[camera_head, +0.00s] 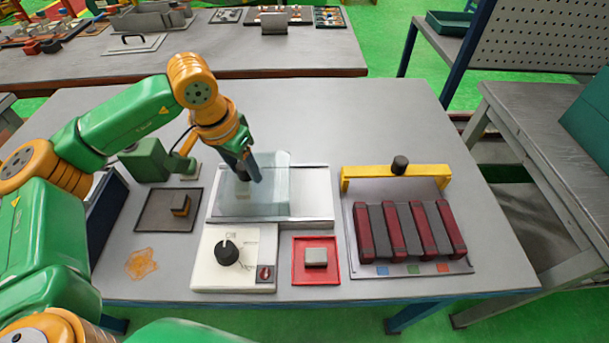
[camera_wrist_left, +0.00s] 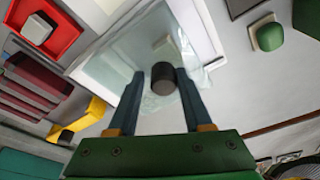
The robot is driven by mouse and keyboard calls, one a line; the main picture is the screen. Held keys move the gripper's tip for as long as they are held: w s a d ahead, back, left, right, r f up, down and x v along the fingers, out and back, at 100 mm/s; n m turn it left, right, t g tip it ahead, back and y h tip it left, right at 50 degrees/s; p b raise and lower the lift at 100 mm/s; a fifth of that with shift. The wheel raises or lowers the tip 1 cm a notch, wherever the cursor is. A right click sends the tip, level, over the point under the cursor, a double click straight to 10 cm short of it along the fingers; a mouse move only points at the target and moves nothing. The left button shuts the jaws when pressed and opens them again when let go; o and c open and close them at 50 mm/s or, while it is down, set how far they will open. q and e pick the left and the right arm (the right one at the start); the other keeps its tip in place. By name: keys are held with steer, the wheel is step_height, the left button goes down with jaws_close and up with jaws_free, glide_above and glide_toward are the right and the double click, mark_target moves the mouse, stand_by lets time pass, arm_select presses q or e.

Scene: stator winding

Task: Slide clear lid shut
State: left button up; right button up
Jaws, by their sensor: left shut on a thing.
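The clear lid (camera_head: 275,187) is a see-through bluish panel over the left and middle part of a white-edged frame (camera_head: 317,195) on the table. The frame's right part shows uncovered. My left gripper (camera_head: 249,176) points down onto the lid from the far left. In the left wrist view, the fingers of my left gripper (camera_wrist_left: 160,76) are shut on a dark round knob (camera_wrist_left: 163,80) at the lid (camera_wrist_left: 115,72). A pale small block shows blurrily through the lid. My right gripper is not in view.
A white panel with a black dial (camera_head: 228,252) stands just in front of the frame. A red tray (camera_head: 299,277) with a grey block is beside it. At right are dark red and grey bars (camera_head: 410,230) under a yellow bar (camera_head: 365,178). A dark tray (camera_head: 155,215) is at left.

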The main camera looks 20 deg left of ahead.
mark_target(231, 177)
arm_select(q)
steer(key=shift+s+a+f, duration=0.2)
steer(key=shift+s+a, duration=0.1)
steer(key=shift+a, duration=0.45)
steer(key=shift+s+a+f, duration=0.15)
steer(key=shift+s+a, duration=0.1)
steer(key=shift+a, duration=0.45)
steer(key=o, duration=0.8)
steer(key=shift+a, duration=0.1)
steer(key=shift+r, duration=0.1)
steer(key=r+p, duration=0.4)
steer(key=r, duration=0.2)
steer(key=shift+w+r+p, duration=0.2)
steer(key=shift+p, duration=0.15)
steer(key=shift+w+f, duration=0.1)
steer(key=shift+f, duration=0.05)
steer(key=shift+a, duration=0.1)
